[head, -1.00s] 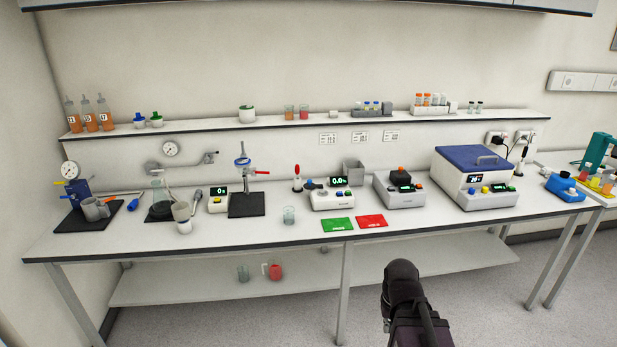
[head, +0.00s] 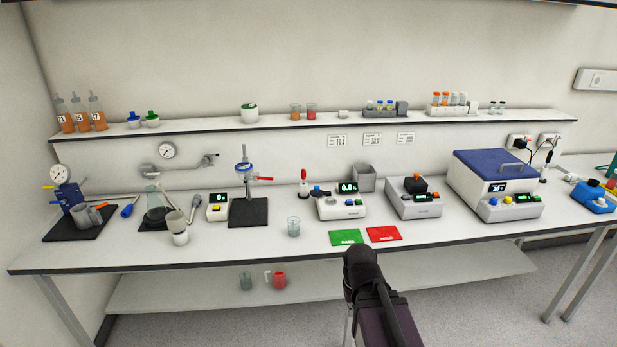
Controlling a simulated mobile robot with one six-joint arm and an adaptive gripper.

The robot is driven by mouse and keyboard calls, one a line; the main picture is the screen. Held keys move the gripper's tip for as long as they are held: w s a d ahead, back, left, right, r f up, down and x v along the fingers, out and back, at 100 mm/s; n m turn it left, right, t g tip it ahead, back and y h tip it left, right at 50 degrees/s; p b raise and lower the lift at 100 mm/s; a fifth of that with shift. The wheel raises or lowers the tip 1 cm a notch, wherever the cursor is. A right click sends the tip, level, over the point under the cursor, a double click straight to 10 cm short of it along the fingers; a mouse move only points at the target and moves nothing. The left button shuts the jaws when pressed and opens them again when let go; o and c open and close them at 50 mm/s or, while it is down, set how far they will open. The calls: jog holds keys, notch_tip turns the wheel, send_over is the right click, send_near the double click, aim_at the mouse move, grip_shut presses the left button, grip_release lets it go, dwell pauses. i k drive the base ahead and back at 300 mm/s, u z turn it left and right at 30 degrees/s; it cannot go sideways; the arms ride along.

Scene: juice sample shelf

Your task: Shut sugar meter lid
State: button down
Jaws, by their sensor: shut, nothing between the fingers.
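A small white bench meter (head: 342,208) with a green-lit display reading about 0.0 stands right of the bench's middle. It looks like the sugar meter, though I cannot read a label. A dark part with a blue end shows at its left top; I cannot tell whether this is the lid or how far it is open. My dark arm rises from the bottom of the head view in front of the bench, right of centre. Its rounded end is near the front edge, below and apart from the meter. My gripper's fingers do not show.
A green card (head: 347,237) and a red card (head: 384,234) lie in front of the meter. A glass beaker (head: 293,227) stands to its left. A grey device with a black block (head: 415,197) and a blue-lidded machine (head: 495,184) stand to its right. A shelf (head: 230,124) runs behind.

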aim_at(316, 192)
jog(key=i, duration=1.3)
jog(key=z, duration=0.5)
